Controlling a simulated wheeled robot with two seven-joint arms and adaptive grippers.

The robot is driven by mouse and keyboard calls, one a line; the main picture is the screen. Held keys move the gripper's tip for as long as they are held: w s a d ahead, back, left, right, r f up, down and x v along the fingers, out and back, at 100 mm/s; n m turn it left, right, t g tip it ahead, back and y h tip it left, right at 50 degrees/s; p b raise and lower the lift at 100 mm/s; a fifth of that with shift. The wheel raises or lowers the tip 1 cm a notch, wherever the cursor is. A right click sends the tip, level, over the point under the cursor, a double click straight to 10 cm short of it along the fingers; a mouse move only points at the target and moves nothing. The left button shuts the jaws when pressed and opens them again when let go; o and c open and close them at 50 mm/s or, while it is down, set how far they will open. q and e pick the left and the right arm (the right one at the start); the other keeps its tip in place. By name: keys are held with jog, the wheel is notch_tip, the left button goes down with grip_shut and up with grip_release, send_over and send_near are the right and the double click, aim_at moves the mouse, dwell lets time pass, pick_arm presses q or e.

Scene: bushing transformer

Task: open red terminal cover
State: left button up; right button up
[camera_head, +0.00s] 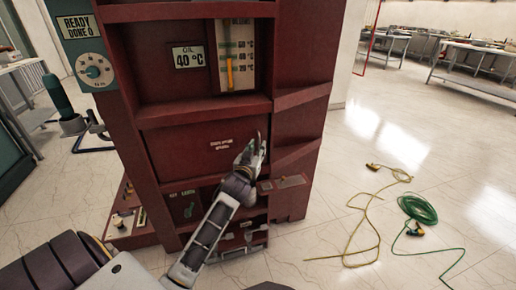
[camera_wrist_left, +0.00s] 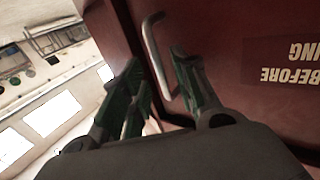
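The red terminal cover (camera_head: 190,150) is a flat panel with a small white label on the front of the red cabinet, and it looks shut. My left gripper (camera_head: 257,146) is at the right end of the cover. In the left wrist view my left gripper (camera_wrist_left: 157,72) is open, with one finger on each side of the handle as seen there. I cannot tell whether the fingers touch it. My right gripper is not in view.
The red cabinet (camera_head: 305,95) has an oil display (camera_head: 188,57) above the cover and open compartments below. A dial (camera_head: 95,70) is at upper left. Yellow cable (camera_head: 375,215) and green cable (camera_head: 418,208) lie on the floor at right. Work benches (camera_head: 475,70) stand far back.

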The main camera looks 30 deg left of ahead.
pick_arm(q)
jog(key=shift+x, duration=0.8)
jog(key=shift+c, duration=0.2)
grip_shut()
